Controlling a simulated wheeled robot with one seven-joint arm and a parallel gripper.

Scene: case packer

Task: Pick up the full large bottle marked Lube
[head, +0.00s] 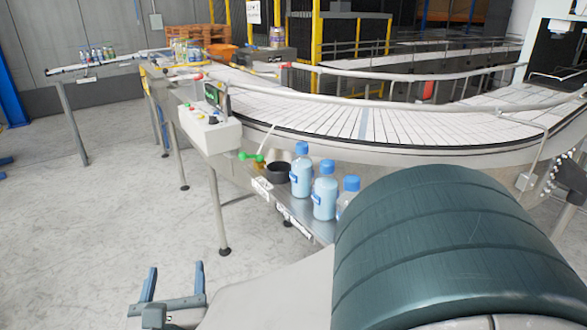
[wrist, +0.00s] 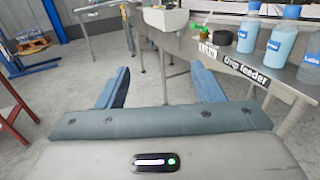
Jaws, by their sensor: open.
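Three blue-capped bottles stand upright in a row on a metal shelf (head: 300,208) beside the conveyor. The far bottle (head: 301,178) and the middle bottle (head: 324,198) look filled with pale blue. The near bottle (head: 344,202) is partly hidden by my arm. In the wrist view, the near bottle (wrist: 309,68) is cut by the right edge, looks greyer and bears a label that seems to read Lube. The labels on the middle bottle (wrist: 279,46) and far bottle (wrist: 249,34) are too small to read surely. My gripper (head: 174,270) is open and empty, left of the shelf and apart from the bottles.
A dark round bowl (head: 276,173) sits on the shelf beyond the bottles, near a green-handled part (head: 250,156). The curved conveyor (head: 370,124) runs behind the shelf. Open concrete floor lies to the left.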

